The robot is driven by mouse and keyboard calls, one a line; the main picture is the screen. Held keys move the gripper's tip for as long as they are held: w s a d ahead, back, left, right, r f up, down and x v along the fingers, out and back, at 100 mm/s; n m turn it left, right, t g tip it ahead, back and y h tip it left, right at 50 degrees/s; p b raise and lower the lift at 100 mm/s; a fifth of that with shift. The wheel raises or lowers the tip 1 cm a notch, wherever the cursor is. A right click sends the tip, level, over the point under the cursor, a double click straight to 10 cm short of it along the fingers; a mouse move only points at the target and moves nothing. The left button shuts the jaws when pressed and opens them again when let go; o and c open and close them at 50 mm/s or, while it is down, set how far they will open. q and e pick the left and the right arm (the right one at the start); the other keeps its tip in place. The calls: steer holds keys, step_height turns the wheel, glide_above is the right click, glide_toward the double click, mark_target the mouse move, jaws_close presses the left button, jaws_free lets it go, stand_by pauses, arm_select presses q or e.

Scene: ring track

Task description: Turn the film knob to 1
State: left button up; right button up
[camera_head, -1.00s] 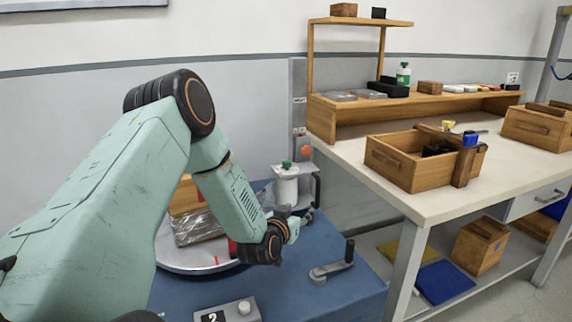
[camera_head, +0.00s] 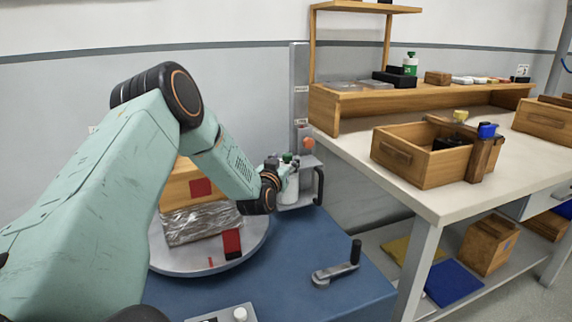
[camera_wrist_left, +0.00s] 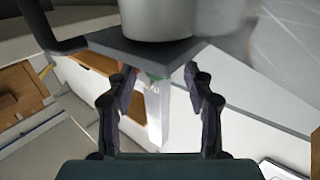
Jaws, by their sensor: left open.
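A film carriage (camera_head: 297,195) with a white film roll (camera_head: 290,188) stands by the grey mast (camera_head: 299,100). A small green knob-like part (camera_head: 288,157) shows at the top of the roll. My left gripper (camera_head: 283,163) is beside the top of the roll, and its fingers partly hide that area. In the left wrist view the open fingers (camera_wrist_left: 160,75) have a gap between them, with a bit of green beyond. A grey cylinder on a dark plate (camera_wrist_left: 150,45) fills the top there. I cannot read any number on the knob. My right gripper is not in view.
A turntable (camera_head: 215,262) carries a wooden box and a film-wrapped load. A crank handle (camera_head: 338,264) stands on the blue base (camera_head: 300,290). A white knob (camera_head: 240,314) sits on a cut-off panel at the bottom. A workbench (camera_head: 440,200) with wooden boxes is at right.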

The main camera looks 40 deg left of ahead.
arm_select(q)
steer(key=shift+w+a+r, duration=0.1)
steer(key=shift+w+r, duration=0.2)
steer(key=shift+w, duration=0.15)
steer(key=shift+w+a+f, duration=0.2)
steer(key=shift+w, duration=0.15)
steer(key=shift+s+r, duration=0.15)
steer(key=shift+c, duration=1.3)
jaws_close()
